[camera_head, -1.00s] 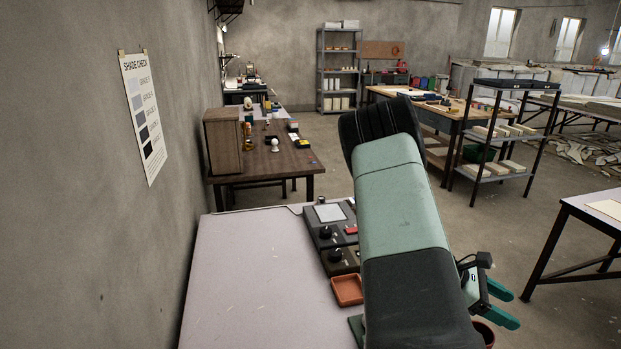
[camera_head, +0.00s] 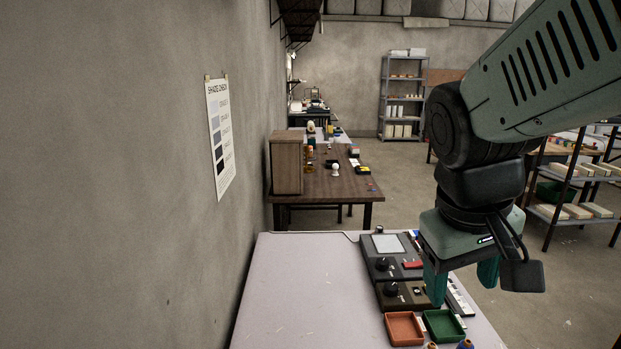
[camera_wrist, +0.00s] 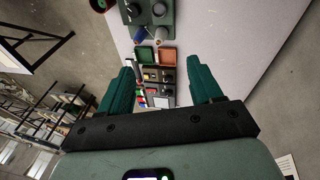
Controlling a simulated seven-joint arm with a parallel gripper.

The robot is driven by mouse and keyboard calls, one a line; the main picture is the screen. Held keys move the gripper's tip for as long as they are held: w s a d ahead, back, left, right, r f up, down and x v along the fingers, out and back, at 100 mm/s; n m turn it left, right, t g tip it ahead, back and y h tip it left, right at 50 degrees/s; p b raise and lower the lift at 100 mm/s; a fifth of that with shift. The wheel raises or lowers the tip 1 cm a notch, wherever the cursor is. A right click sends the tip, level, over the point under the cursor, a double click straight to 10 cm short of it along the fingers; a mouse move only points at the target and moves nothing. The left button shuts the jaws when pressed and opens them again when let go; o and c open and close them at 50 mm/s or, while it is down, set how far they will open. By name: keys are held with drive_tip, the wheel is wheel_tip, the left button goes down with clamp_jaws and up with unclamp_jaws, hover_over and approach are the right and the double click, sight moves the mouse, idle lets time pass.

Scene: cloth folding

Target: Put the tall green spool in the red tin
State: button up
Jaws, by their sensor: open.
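My gripper (camera_head: 461,281) is open and empty above the right part of the pale table. Both its fingers show in the wrist view (camera_wrist: 163,75), spread apart with the table far below. I cannot pick out a tall green spool for sure in any view. Small spool-like things stand near the trays, one of them blue (camera_wrist: 139,44); its top shows at the bottom edge of the head view (camera_head: 466,344). A round dark red rim with green inside (camera_wrist: 98,5) is cut off at the top of the wrist view; I cannot tell whether it is the red tin.
An orange-red square tray (camera_head: 404,328) and a green square tray (camera_head: 443,326) sit side by side on the pale table (camera_head: 310,290). Dark control panels (camera_head: 393,257) stand behind them. The table's left part is clear. A wall runs along the left.

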drive_tip(key=s+a+r+m+t+y, duration=0.1)
drive_tip(key=s+a+r+t+y, duration=0.1)
drive_tip(key=s+a, duration=0.4)
wheel_tip(320, 180, up, 2)
drive_tip(key=shift+s+a+r+t+y, duration=0.1)
drive_tip(key=shift+s+a+t+y, duration=0.2)
drive_tip(key=shift+a+t, duration=0.7)
drive_tip(key=shift+a+g, duration=0.2)
drive_tip(key=shift+g, duration=0.1)
